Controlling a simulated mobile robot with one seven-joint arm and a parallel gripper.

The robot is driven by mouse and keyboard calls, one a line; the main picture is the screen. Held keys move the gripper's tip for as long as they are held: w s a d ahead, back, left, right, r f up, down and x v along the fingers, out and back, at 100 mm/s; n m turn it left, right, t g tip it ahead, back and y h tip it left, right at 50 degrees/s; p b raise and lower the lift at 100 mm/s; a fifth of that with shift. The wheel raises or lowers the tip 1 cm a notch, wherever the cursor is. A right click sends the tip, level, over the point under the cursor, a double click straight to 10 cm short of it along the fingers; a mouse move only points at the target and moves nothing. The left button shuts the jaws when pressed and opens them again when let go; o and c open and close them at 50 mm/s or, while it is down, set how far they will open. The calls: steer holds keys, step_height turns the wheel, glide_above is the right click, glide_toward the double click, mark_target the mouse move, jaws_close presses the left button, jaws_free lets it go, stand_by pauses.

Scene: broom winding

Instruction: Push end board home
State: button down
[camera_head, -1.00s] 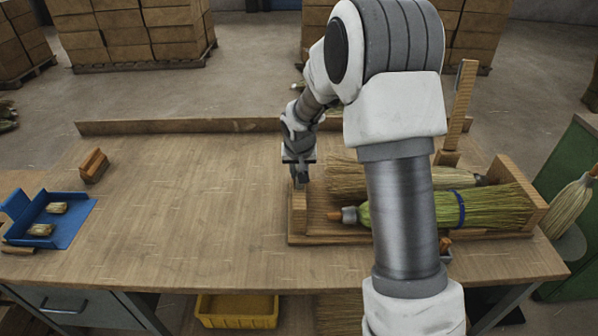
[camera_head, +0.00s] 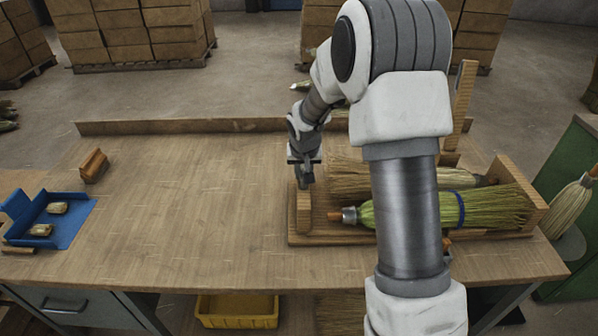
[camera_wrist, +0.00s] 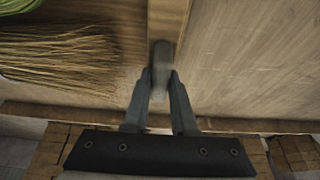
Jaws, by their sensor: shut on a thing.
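The end board (camera_head: 304,212) is a small upright wooden board near the left end of the wooden cradle (camera_head: 345,240). A strip of bare cradle base shows on its left. In the wrist view the board (camera_wrist: 168,18) runs up from the fingers. My gripper (camera_head: 304,184) points down at the board's far end and is shut on a grey rounded peg (camera_wrist: 161,58) at the board. The green broom (camera_head: 490,207) with a blue band lies in the cradle, its orange handle tip a short gap right of the board. My arm hides its middle.
A second, straw broom (camera_head: 350,179) lies behind the green one; its bristles (camera_wrist: 60,60) fill the wrist view's left. A fixed board (camera_head: 515,190) closes the cradle's right end. The bench left of the cradle is clear up to a blue tray (camera_head: 72,225) and a wooden block (camera_head: 94,166).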

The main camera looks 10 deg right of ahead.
steer(key=s+d, duration=0.1)
steer(key=d, duration=0.6)
steer(key=shift+s+d+p, duration=0.25)
steer(key=shift+d+p, duration=0.1)
steer(key=shift+p, duration=0.05)
steer(key=c, duration=0.7)
jaws_free()
steer(key=shift+d, duration=0.1)
steer(key=shift+r, duration=0.1)
steer(key=p+v, duration=0.1)
steer(key=v, duration=1.6)
steer(key=shift+s+r, duration=0.1)
